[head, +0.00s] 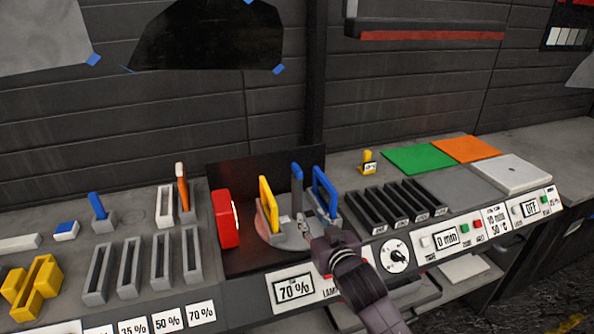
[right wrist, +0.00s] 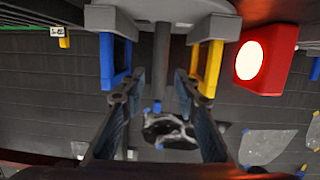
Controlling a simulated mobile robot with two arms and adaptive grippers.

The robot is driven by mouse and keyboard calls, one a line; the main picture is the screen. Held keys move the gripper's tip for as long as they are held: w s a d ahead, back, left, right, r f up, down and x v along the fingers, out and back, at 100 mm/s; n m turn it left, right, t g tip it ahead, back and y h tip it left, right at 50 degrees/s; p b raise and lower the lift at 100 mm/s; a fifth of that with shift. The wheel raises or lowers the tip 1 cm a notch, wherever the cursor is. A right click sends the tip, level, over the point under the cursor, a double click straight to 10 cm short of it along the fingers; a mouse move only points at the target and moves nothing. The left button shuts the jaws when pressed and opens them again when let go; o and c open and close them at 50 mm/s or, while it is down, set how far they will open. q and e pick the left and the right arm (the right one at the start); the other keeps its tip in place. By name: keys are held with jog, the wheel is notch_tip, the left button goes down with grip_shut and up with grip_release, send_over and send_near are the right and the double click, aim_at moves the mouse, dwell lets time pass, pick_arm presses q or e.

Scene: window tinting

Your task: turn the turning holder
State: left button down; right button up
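The turning holder (head: 268,234) is a round grey disc in front of a dark panel. It carries a yellow frame (head: 268,203) on its left side and a blue frame (head: 325,190) on its right, with an upright blue-grey post (head: 297,182) between them. My right gripper (head: 304,226) is low at the disc's front. The right wrist view shows its fingers (right wrist: 162,88) spread apart, with the post (right wrist: 162,50) in the gap and no clear contact. There the blue frame (right wrist: 107,62) and yellow frame (right wrist: 215,68) flank the fingers. My left gripper is not in view.
A red lamp box (head: 226,218) with a white face stands left of the disc. Dark slotted racks (head: 385,212) stand to the right, with a dial (head: 397,257) below them. Grey slotted holders (head: 130,265) and yellow pieces (head: 32,287) are at the left.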

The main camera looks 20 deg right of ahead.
aim_at(301, 176)
jog(key=w+r+t, duration=0.1)
jog(key=r, duration=0.1)
jog(key=w+r, duration=0.2)
jog(key=w+r+t, duration=0.1)
jog(key=w+r, duration=0.1)
jog(key=r, duration=0.1)
jog(key=shift+w+t+y, duration=0.1)
jog(key=shift+t+y, duration=0.2)
jog(key=shift+w+r, duration=0.3)
jog(key=shift+w, duration=0.3)
jog(key=shift+w+a+f+p, duration=0.1)
jog(key=shift+w+p, duration=0.35)
jog(key=shift+w, duration=1.15)
jog(key=shift+w+a+f+p, duration=0.1)
jog(key=shift+w+p, duration=0.3)
jog(key=shift+w, duration=1.15)
jog(key=shift+d, duration=0.1)
jog(key=shift+c, duration=0.4)
grip_shut()
